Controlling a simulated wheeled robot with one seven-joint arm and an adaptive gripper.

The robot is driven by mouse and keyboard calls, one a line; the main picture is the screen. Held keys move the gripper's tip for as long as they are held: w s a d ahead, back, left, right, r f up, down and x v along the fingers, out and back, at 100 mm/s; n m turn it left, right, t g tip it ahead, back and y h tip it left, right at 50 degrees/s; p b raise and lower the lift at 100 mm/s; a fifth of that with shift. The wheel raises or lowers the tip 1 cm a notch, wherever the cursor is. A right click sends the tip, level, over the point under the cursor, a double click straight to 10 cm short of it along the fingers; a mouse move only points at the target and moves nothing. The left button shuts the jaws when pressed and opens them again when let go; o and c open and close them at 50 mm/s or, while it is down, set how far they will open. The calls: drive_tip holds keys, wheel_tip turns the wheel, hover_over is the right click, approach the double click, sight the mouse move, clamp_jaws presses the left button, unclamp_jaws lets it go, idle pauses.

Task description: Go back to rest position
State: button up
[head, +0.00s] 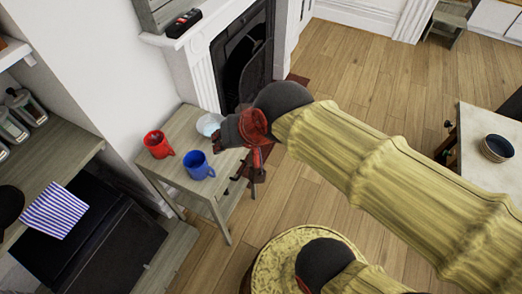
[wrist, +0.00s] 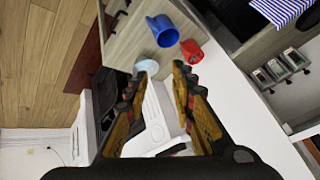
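My gripper (head: 240,162) is at the end of my yellow-sleeved arm, in front of the fireplace and near the right end of a small wooden side table (head: 184,127). In the wrist view my gripper (wrist: 158,84) has its two fingers apart, with nothing held between them. On the table stand a red mug (head: 158,146), a blue mug (head: 197,166) and a pale bowl (head: 208,124). In the wrist view the blue mug (wrist: 164,31), red mug (wrist: 191,52) and pale bowl (wrist: 147,67) show beyond the fingertips, apart from them.
A white fireplace (head: 205,68) stands behind the side table. A counter (head: 45,155) with glass jars and a striped cloth (head: 55,210) is at the left. A white table with a bowl (head: 497,148) is at the right. Wooden floor lies open behind.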

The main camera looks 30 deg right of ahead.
drive_tip(key=s+d+r+n+g+h+p, duration=0.1)
drive_tip(key=s+d+n+p, duration=0.1)
drive_tip(key=s+d, duration=0.3)
drive_tip(key=shift+s+r+n+h, duration=0.3)
drive_tip(key=shift+s+n, duration=0.25)
drive_tip(key=shift+n, duration=0.05)
drive_tip(key=shift+d, duration=0.1)
